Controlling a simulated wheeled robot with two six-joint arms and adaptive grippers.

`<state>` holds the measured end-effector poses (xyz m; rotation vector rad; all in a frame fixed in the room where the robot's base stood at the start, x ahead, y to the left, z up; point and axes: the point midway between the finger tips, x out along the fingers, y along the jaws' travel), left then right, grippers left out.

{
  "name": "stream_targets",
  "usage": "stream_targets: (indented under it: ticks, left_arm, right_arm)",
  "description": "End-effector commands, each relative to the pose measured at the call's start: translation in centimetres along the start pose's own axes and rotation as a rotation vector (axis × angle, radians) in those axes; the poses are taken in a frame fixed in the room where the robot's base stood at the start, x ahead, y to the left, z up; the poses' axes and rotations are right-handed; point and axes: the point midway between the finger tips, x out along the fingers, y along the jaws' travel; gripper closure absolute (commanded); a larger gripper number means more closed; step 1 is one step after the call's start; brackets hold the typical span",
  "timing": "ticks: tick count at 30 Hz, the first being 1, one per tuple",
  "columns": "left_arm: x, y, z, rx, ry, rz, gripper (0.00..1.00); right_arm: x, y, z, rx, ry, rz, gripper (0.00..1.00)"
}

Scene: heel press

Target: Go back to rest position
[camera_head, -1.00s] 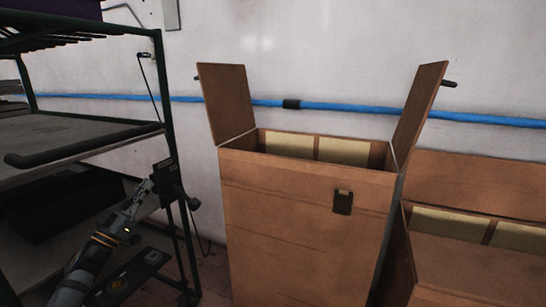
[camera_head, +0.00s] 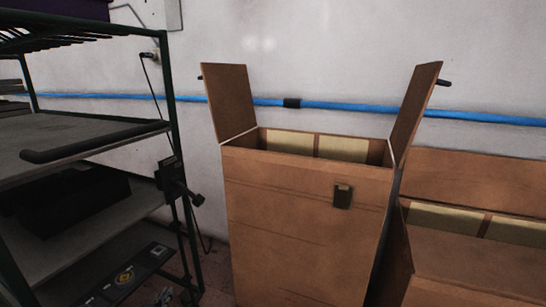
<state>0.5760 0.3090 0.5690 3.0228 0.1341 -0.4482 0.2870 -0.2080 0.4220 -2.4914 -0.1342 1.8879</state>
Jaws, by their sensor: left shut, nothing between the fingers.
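My right gripper is not in view.
A dark metal rack (camera_head: 95,131) with shelves and a black handle bar stands at the left. A black device (camera_head: 172,180) is on its post. A tall open cardboard box (camera_head: 290,235) stands in the middle, with a lower open box (camera_head: 460,260) to its right. A blue pipe (camera_head: 350,107) runs along the wall.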

Motion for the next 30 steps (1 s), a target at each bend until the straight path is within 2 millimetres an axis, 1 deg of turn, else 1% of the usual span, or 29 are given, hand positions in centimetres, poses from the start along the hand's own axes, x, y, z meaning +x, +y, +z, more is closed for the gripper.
stream_targets:
  ticks: [1, 2, 3, 5, 6, 8, 9, 11, 12, 15, 20, 21, 22, 26, 30]
  left_arm:
    - [-2.1, 0.7, 4.1, 0.004, -0.124, -0.018, 1.0]
    - [-3.3, 1.0, 6.2, 0.012, -0.197, -0.026, 1.0]
    - [-5.0, 1.4, 8.7, 0.024, -0.284, -0.032, 1.0]
    - [-7.4, 2.0, 11.8, 0.04, -0.404, -0.031, 1.0]
    - [-9.0, 2.4, 13.5, 0.051, -0.472, -0.027, 1.0]
    - [-11.2, 3.0, 15.6, 0.064, -0.565, -0.017, 1.0]
    - [-12.7, 3.3, 16.9, 0.072, -0.621, -0.008, 1.0]
    - [-14.8, 3.9, 18.4, 0.083, -0.699, 0.009, 1.0]
    - [-16.1, 4.2, 19.4, 0.089, -0.748, 0.02, 1.0]
    - [-19.4, 5.1, 21.3, 0.102, -0.858, 0.054, 1.0]
    - [-24.6, 6.3, 23.5, 0.121, -1.02, 0.118, 1.0]
    - [-24.3, 6.0, 22.9, 0.123, -1.02, 0.108, 1.0]
    - [-24.2, 5.8, 23.1, 0.123, -1.023, 0.102, 1.0]
    - [-23.9, 5.0, 24.3, 0.124, -1.036, 0.079, 1.0]
    - [-24.2, 3.9, 25.7, 0.128, -1.054, 0.053, 1.0]
  right_arm:
    - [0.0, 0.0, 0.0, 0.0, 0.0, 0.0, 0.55]
    - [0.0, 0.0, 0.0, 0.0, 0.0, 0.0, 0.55]
    - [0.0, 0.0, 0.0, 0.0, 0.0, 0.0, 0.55]
    - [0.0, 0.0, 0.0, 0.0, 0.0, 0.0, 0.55]
    - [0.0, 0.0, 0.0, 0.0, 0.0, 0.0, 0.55]
    - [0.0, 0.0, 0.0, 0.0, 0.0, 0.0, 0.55]
    - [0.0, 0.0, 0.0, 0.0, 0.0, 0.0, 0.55]
    - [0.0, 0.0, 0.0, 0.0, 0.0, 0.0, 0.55]
    - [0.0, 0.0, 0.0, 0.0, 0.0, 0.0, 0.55]
    - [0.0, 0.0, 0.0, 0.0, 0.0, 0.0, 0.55]
    - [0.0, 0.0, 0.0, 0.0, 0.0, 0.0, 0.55]
    - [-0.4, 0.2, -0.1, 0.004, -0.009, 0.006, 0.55]
    - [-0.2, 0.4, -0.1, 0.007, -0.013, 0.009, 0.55]
    - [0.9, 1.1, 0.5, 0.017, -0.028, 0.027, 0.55]
    - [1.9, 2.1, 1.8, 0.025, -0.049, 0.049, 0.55]
